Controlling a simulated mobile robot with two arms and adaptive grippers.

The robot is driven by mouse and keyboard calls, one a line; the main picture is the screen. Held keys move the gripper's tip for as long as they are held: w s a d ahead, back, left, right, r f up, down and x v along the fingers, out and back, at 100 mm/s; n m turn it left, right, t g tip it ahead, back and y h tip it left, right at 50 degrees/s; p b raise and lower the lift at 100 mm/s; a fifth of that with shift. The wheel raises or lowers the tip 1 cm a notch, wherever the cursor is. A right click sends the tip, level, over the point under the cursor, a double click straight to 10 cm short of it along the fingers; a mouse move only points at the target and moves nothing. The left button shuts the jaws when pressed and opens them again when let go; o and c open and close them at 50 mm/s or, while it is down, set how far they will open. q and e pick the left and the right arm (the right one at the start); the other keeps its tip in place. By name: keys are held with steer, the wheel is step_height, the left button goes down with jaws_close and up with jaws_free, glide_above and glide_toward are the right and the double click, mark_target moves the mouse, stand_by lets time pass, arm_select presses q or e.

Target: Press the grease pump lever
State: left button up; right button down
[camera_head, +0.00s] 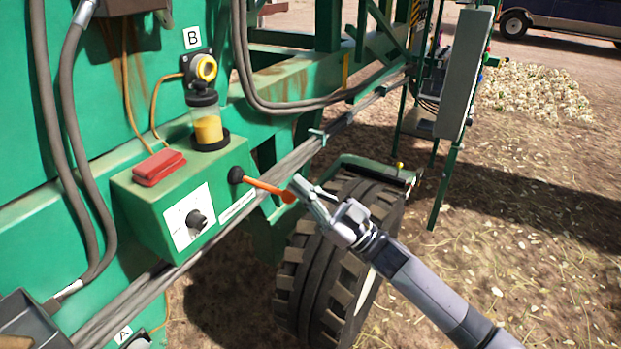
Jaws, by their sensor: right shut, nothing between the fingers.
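The grease pump is a green box (150,205) on the side of the green machine, with a clear reservoir of yellow grease (208,125) on top. Its orange lever (262,186) sticks out to the right from a black pivot and slopes slightly down to an orange end. My right gripper (297,187) reaches in from the lower right, shut with nothing in it. Its fingertips are at the lever's outer end; I cannot tell whether they touch it. My left gripper is not in view.
Grey hoses (78,130) hang at the left. A large tire (330,270) stands below the gripper. A grey panel (464,75) is at the upper right. Open dirt ground lies at the right.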

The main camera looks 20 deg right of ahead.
steer(key=shift+w+f, duration=0.1)
steer(key=shift+f, duration=0.3)
step_height(320, 180, down, 10)
steer(key=t+y+b, duration=0.2)
steer(key=b, duration=1.3)
steer(key=shift+w+a, duration=0.3)
steer(key=shift+f, duration=0.2)
steer(key=v, duration=1.1)
steer(key=shift+s+d+n+y, duration=0.2)
steer(key=shift+d+n+y, duration=0.1)
